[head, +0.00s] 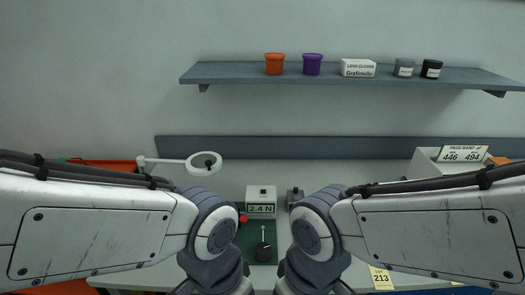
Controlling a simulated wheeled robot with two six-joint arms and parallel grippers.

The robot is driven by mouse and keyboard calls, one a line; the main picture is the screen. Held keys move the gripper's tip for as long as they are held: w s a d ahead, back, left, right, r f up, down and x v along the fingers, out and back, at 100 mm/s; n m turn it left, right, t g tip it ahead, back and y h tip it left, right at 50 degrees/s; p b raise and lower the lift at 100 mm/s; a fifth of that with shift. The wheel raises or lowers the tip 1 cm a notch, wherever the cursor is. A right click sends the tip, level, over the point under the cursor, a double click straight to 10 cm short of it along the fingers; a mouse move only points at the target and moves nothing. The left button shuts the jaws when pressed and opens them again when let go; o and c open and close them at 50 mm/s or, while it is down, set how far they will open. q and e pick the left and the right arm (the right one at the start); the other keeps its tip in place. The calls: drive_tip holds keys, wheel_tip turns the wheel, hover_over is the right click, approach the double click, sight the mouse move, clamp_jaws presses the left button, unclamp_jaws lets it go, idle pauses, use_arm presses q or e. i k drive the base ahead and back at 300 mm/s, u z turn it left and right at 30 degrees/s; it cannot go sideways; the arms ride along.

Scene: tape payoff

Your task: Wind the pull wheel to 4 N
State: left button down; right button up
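A small white box (261,192) with a lit display reading 2.4 N (261,209) stands at the centre of the bench. In front of it, on a dark green mat (247,238), is a round black part (263,253) with a thin light upright piece behind it; I cannot tell whether this is the pull wheel. A small red knob (243,219) sits left of the display, partly behind my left arm. My arms come in from both sides and bend down at the bottom centre. Both grippers are out of view.
A ring lamp (204,163) reaches in from the left. A dark grey device (294,197) stands right of the display, near my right arm. A white box with a sign reading 446 and 494 (464,154) is at right. A wall shelf (230,75) holds cups and jars.

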sight(262, 252)
drive_tip(key=k, duration=1.05)
drive_tip(key=u, duration=1.05)
drive_tip(key=i, duration=1.35)
drive_tip(key=z, duration=0.6)
